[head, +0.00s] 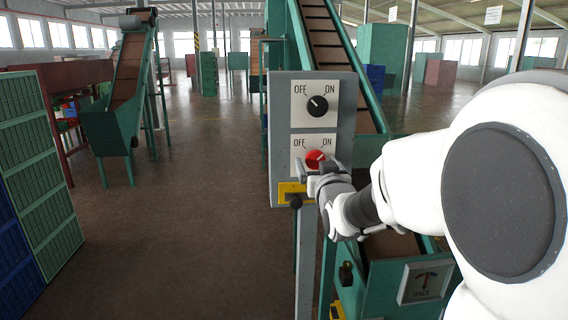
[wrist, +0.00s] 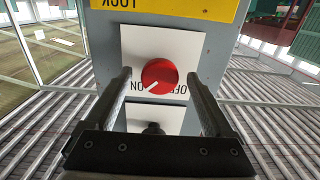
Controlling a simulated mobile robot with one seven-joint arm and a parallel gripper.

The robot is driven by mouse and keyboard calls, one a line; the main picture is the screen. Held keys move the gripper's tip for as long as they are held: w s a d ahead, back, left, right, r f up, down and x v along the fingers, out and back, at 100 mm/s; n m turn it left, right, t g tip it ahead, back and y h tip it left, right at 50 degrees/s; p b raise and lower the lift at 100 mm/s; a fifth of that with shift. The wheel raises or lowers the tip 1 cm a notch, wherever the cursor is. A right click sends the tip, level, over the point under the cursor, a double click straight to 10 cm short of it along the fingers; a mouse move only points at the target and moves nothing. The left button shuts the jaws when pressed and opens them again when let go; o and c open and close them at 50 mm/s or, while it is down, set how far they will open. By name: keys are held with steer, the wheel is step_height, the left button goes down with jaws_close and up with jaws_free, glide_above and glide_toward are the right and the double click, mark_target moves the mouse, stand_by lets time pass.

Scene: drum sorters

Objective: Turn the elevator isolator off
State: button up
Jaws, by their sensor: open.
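The isolator is a red rotary knob (head: 315,158) on the lower white plate of a grey control box (head: 283,120), under OFF and ON labels. Its white pointer is turned up and right, towards ON. The knob also shows in the wrist view (wrist: 160,74), where the labels are upside down and the pointer slants towards ON. My gripper (wrist: 158,78) is open, with one finger on each side of the red knob and visible gaps between. In the head view my gripper partly covers the knob's lower part.
A black OFF/ON knob (head: 317,106) sits on the upper plate, pointing towards OFF. A yellow plate (head: 284,190) is below the red knob. A green conveyor (head: 372,118) rises behind the box. Crate stacks (head: 40,180) stand at left; the floor between is clear.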

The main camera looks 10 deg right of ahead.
steer(key=shift+w, duration=0.35)
steer(key=shift+c, duration=0.2)
steer(key=c, duration=1.3)
